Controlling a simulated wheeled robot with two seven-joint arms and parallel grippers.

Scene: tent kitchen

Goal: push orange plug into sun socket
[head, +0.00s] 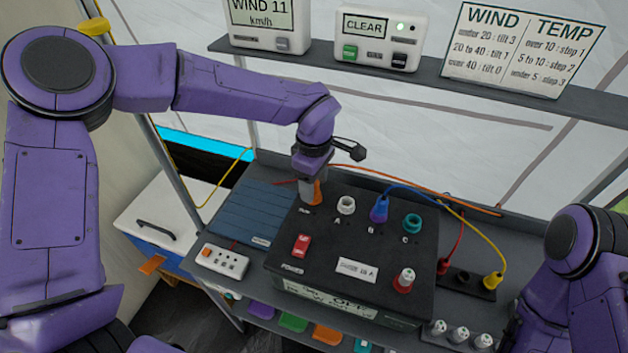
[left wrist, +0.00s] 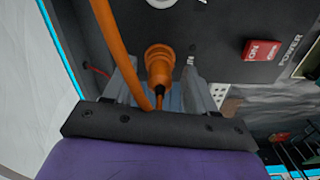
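The orange plug (head: 318,192) is upright at the back left of the black box (head: 330,225), over the spot labelled SUN. My left gripper (head: 312,190) points down around it.
A blue panel (head: 245,212) lies left. A shelf (head: 420,72) runs behind.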

